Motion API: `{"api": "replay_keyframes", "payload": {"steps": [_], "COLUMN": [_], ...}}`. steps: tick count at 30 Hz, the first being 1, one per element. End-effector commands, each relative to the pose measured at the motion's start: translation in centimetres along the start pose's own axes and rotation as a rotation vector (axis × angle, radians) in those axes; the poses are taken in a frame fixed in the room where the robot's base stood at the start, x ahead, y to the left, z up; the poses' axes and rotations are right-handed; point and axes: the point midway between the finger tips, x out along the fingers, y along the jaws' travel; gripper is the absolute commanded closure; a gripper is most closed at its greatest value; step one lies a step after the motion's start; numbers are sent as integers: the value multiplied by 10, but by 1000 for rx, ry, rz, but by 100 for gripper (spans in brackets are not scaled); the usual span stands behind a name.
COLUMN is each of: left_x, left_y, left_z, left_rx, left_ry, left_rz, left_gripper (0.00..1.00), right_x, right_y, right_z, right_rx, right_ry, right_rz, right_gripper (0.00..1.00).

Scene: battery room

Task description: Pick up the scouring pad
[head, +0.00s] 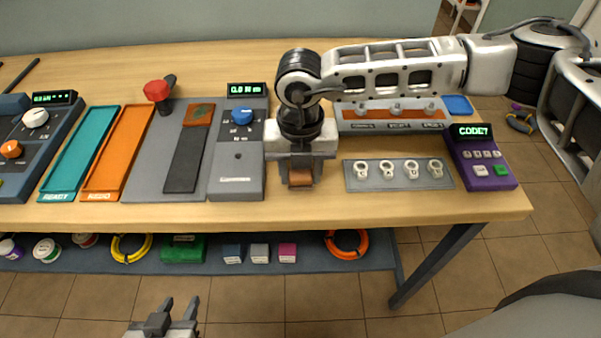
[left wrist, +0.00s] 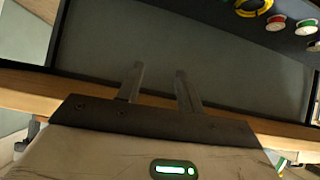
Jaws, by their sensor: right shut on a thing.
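My right gripper (head: 300,178) points down over the table and is shut on a small rust-brown block, which looks like the scouring pad (head: 300,179). Only its front part shows between the fingers; the rest is hidden. I cannot tell whether it touches the table. My left gripper (head: 180,304) is low in front of the table, with its fingers apart and empty; the left wrist view also shows its two fingers (left wrist: 160,82) apart.
A grey unit with a dial (head: 240,165) stands left of the right gripper. A teal tray (head: 80,155) and an orange tray (head: 118,152) lie left. Ring terminals (head: 400,184) and a purple keypad (head: 484,177) are right.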

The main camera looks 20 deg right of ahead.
Motion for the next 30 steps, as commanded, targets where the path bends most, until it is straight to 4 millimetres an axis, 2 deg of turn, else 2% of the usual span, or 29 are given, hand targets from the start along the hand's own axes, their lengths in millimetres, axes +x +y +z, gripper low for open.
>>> {"api": "replay_keyframes", "payload": {"steps": [5,13,21,25,30], "left_x": [6,10,14,13,12], "left_y": [0,2,4,6,6], "left_z": [5,6,8,12,11], "left_rx": [0,0,-7,-12,-16], "left_ry": [5,14,26,22,26], "left_rz": [3,10,20,23,25], "left_gripper": [64,64,64,64,64], "right_x": [-25,-84,-108,-116,-120], "right_y": [4,43,88,100,106], "right_z": [-2,-36,-76,-86,-92], "right_rx": [-4,-10,-6,-3,-2], "right_ry": [-4,-6,-3,-3,-2], "right_rz": [5,4,1,2,0], "right_gripper": [79,79,79,79,79]}}
